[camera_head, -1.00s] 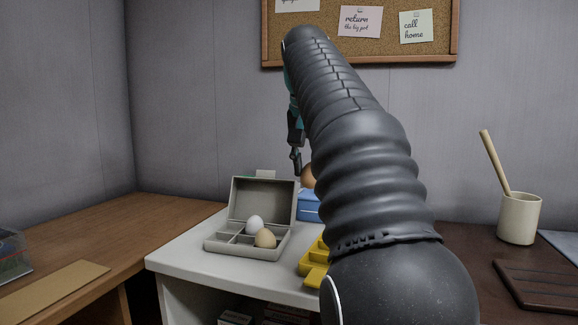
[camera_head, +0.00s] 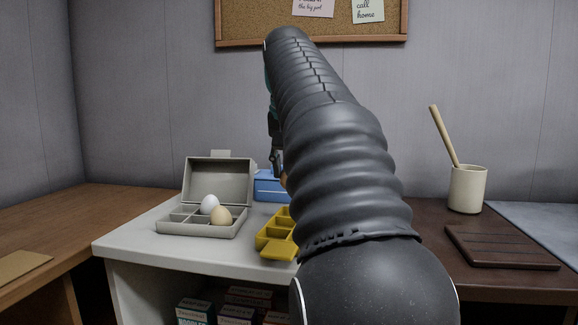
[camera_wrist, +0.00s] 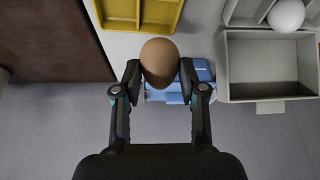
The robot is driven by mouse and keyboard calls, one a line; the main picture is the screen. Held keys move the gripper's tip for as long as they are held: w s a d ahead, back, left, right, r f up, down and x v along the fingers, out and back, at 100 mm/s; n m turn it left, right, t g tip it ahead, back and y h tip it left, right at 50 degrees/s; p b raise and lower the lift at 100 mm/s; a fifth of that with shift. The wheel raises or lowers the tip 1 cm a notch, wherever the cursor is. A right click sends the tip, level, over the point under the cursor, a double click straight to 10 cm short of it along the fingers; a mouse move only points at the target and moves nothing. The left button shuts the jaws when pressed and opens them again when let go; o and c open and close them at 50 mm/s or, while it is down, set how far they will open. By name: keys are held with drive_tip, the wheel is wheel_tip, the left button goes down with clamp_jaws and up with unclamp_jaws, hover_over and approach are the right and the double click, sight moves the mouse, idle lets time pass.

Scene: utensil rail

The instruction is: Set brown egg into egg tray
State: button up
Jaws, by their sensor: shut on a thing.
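My gripper (camera_wrist: 159,72) is shut on the brown egg (camera_wrist: 160,60), with one finger on each side of it. In the head view the egg (camera_head: 283,180) shows only as a sliver beside my arm. A yellow tray with compartments (camera_head: 276,255) stands on the white table, partly hidden by my arm; it also shows in the wrist view (camera_wrist: 178,14). An open grey box with compartments (camera_head: 168,230) stands left of it, holding a white egg (camera_head: 209,204) and a beige egg (camera_head: 221,217). The held egg appears above the tabletop.
A blue box (camera_head: 268,188) stands behind the trays, and in the wrist view it lies beyond the egg. The grey box's raised lid (camera_head: 220,178) stands upright. A cream cup with a wooden stick (camera_head: 467,190) and a dark slatted board (camera_head: 500,247) are at right.

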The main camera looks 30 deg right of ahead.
drive_tip(key=shift+f, duration=0.2)
idle(0.3)
drive_tip(key=shift+f+b, duration=0.5)
drive_tip(key=shift+f, duration=0.15)
drive_tip(key=shift+f+b, duration=1.75)
drive_tip(key=shift+f, duration=0.6)
idle(1.6)
drive_tip(key=o, duration=0.7)
drive_tip(key=shift+r, duration=0.1)
drive_tip(key=shift+v, duration=3.7)
drive_tip(key=shift+s, duration=0.1)
